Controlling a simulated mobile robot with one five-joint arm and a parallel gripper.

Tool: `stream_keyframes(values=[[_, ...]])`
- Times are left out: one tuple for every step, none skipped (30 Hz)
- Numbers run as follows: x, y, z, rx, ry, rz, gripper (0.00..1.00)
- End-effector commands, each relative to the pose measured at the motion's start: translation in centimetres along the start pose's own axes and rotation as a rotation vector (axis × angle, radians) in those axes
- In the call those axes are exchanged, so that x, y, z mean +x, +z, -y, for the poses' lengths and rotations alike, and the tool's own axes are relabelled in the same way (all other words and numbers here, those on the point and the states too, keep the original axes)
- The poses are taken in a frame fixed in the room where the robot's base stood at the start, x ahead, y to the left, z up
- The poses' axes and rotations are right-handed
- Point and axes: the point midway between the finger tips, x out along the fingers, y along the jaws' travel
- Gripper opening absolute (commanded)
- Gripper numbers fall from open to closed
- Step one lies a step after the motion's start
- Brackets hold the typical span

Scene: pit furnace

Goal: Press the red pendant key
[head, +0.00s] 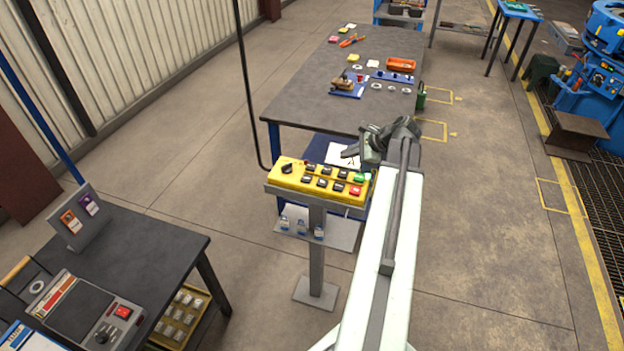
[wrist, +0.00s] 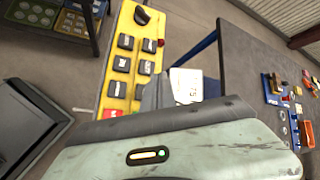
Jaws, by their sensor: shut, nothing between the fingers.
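The yellow pendant box (head: 318,183) sits on a grey post in the middle of the head view, with two rows of dark keys. The red key (head: 355,190) is at its right end, in the near row, beside a green key (head: 360,178). My gripper (head: 347,153) is shut and empty, just beyond and above the right end of the box, apart from the red key as far as I can tell. In the wrist view the yellow box (wrist: 104,80) shows at left, and the red key (wrist: 113,113) is partly cut off by my gripper's body.
A black knob (head: 287,168) is on the box's left end, and a black cable hangs beside it. A grey workbench (head: 310,90) with small parts stands behind. A dark table (head: 150,240) with a console stands at front left.

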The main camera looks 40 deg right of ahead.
Motion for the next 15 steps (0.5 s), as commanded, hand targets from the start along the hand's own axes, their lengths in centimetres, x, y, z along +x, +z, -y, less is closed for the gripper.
stream_keyframes(values=[[0.1,0.1,0.0,-0.002,0.001,0.000,0.00],[0.2,0.2,-0.1,-0.008,0.005,0.000,0.00],[0.6,0.7,-0.3,-0.024,0.014,0.001,0.00],[1.0,1.2,-0.5,-0.044,0.026,0.001,0.00],[1.6,1.9,-0.8,-0.074,0.043,0.002,0.00],[2.6,3.2,-1.5,-0.125,0.072,0.004,0.00],[3.6,4.4,-2.1,-0.174,0.100,0.006,0.00],[4.6,5.7,-2.8,-0.232,0.132,0.009,0.00],[6.1,7.7,-4.0,-0.319,0.178,0.013,0.00],[7.2,9.2,-4.9,-0.392,0.215,0.018,0.00],[8.3,10.8,-6.0,-0.468,0.255,0.025,0.00],[9.6,12.9,-7.5,-0.571,0.306,0.033,0.00],[10.5,14.4,-8.7,-0.651,0.345,0.041,0.00],[11.4,16.0,-9.9,-0.732,0.385,0.050,0.00],[12.4,18.0,-11.6,-0.843,0.436,0.063,0.00]])
